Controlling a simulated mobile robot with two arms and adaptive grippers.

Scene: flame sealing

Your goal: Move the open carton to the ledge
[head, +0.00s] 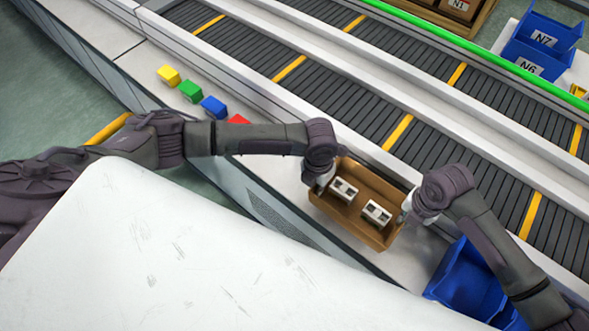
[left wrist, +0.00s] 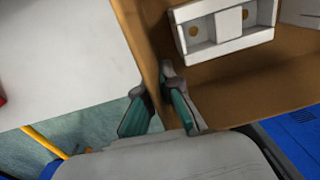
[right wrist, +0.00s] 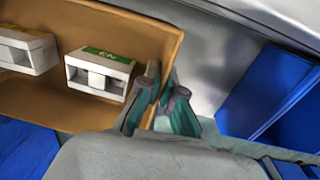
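The open carton (head: 381,184) is a brown tray-like box at the middle right of the head view. It holds two white blocks (head: 343,190) (head: 376,213). My left gripper (left wrist: 155,90) has one finger on each side of the carton's wall and appears shut on it. My right gripper (right wrist: 162,90) straddles the opposite end wall the same way. The ledge (head: 290,188) is the pale strip beside the conveyor, and the carton is over it in the head view. I cannot tell whether the carton rests on it or hangs above it.
Yellow (head: 169,75), green (head: 190,90), blue (head: 213,107) and red (head: 238,119) blocks sit on the ledge to the left. A blue bin (head: 465,282) is close to the carton's lower right. The dark roller conveyor (head: 350,105) runs behind. A white surface (head: 150,250) fills the foreground.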

